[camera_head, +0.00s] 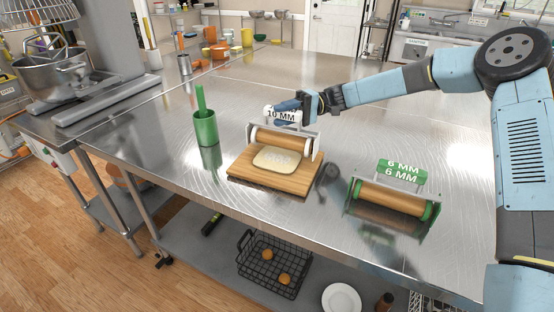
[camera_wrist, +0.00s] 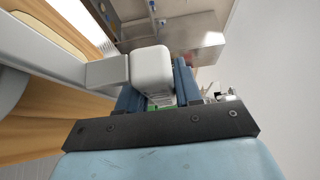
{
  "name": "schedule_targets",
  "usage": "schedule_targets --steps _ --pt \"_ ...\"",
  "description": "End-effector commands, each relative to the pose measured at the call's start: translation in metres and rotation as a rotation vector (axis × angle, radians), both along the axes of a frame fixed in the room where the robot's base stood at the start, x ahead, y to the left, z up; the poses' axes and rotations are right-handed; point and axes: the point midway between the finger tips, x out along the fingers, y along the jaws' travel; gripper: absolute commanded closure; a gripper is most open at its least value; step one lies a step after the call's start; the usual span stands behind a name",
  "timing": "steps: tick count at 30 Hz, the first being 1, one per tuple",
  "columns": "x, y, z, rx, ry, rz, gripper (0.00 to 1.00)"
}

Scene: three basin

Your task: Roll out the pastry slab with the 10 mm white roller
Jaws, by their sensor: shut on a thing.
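The 10 mm white roller (camera_head: 283,140) has a wooden barrel with white end rings, a grey frame and a white handle marked 10 MM. It is over the back part of the pastry slab (camera_head: 277,159), a pale flat piece on a wooden board (camera_head: 250,178). I cannot tell whether the barrel touches the slab.
A 6 mm green roller (camera_head: 391,197) rests on the steel table (camera_head: 180,185) to the right of the board. A green cup (camera_head: 205,127) with a green handle in it stands to the left. A mixer (camera_head: 60,75) stands at the far left. The table between cup and board is clear.

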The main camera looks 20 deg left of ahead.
Motion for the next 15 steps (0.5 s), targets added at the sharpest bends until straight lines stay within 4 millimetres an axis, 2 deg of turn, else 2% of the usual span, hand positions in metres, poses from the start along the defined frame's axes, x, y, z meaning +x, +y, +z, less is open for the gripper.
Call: schedule_targets --steps 15 --pt "0.0 0.0002 -0.0089 0.001 0.001 0.0 1.0"
